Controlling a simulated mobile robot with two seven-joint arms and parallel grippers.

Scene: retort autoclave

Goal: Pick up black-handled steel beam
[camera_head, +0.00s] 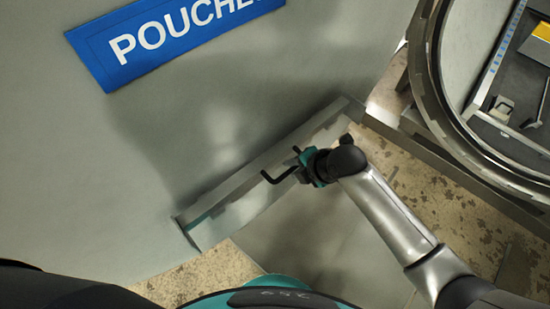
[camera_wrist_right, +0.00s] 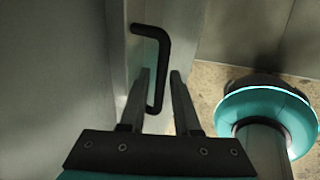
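The steel beam (camera_head: 240,208) is a long grey bar lying slantwise along the foot of the big grey panel in the head view. Its black handle (camera_head: 279,178) is a bent rod sticking out near the beam's middle. My right gripper (camera_head: 298,162) is at the handle's right end. My left gripper is not in view.
A grey panel with a blue "POUCHE…" sign (camera_head: 180,35) fills the upper left. A round metal opening (camera_head: 440,85) with a dark interior stands at the upper right. Speckled floor (camera_head: 440,195) shows below it. Part of my teal body is at the bottom.

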